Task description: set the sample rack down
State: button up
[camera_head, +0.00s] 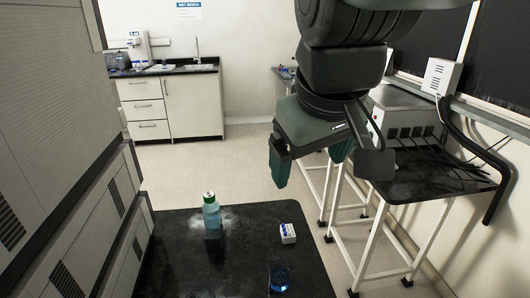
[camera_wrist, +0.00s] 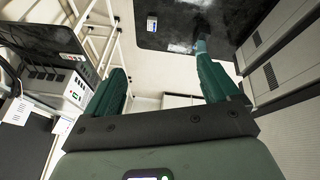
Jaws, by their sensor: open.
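A small white block with blue markings (camera_head: 288,233) sits on the black table on its right side; it may be the sample rack, but it is too small to be sure. It also shows in the wrist view (camera_wrist: 151,23), on the dark top. My gripper (camera_head: 309,166) hangs in the air above and beyond the block, with its green fingers apart. In the wrist view my gripper (camera_wrist: 162,68) is open with nothing between the fingers, and the block is apart from them.
A bottle of blue-green liquid (camera_head: 211,212) stands beside a dark block (camera_head: 213,240) on the black table (camera_head: 240,260). A blue glass vessel (camera_head: 279,277) is near the front. Grey cabinets (camera_head: 60,130) rise at left. A side bench (camera_head: 430,178) with a metal apparatus (camera_head: 398,110) is at right.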

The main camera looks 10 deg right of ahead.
jog(key=s+m, duration=0.3)
jog(key=s, duration=0.3)
jog(key=shift+s+a+f+t+y, duration=0.2)
jog(key=shift+s+f+t+y, duration=0.1)
jog(key=shift+f+t, duration=0.15)
dwell(0.6)
